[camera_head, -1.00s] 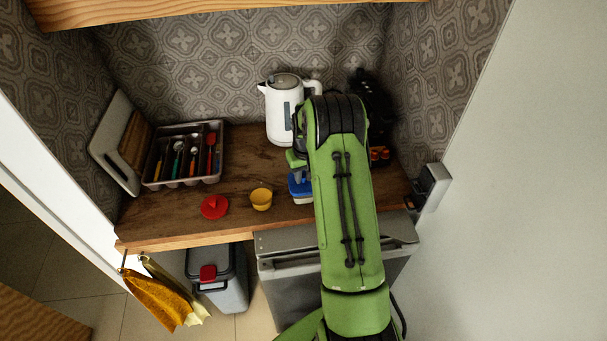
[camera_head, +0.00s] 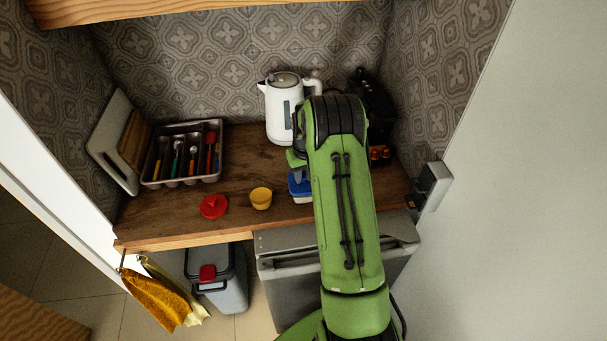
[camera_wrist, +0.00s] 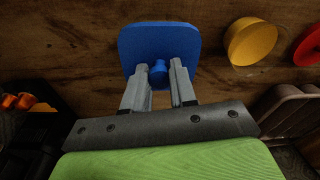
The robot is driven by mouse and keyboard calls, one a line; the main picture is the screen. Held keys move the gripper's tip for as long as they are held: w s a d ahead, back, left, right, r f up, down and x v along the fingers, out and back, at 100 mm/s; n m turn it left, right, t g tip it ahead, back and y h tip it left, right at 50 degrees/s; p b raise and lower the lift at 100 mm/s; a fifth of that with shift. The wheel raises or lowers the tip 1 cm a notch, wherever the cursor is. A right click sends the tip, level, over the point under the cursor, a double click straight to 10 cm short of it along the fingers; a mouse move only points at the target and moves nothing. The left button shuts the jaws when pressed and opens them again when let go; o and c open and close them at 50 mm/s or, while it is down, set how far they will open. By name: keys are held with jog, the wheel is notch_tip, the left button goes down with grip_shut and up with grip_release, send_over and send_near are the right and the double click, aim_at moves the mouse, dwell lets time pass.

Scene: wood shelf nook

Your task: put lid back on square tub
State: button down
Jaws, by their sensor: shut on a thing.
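The blue square lid (camera_wrist: 150,38) has a round blue knob in its middle, seen from above in the wrist view. My gripper (camera_wrist: 158,72) is shut on that knob, one finger on each side. In the head view the blue lid (camera_head: 300,183) is at the counter's front, partly hidden by my arm. The square tub (camera_head: 302,199) shows as a pale strip right under the lid's front edge. The lid looks level and over the tub, but I cannot tell whether it is fully seated. The wrist view hides the tub beneath the lid.
A yellow cup (camera_head: 261,199) and a red round lid (camera_head: 214,207) stand left of the tub on the wooden counter (camera_head: 180,225). A cutlery tray (camera_head: 183,183) is at the left. A white kettle (camera_head: 281,108) and a black machine (camera_head: 372,108) stand behind.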

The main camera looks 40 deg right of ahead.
jog(key=shift+c, duration=1.8)
grip_release()
jog(key=shift+r, duration=0.15)
jog(key=shift+r+p, duration=2.2)
jog(key=shift+r, duration=1.2)
jog(key=shift+c, duration=0.4)
grip_shut()
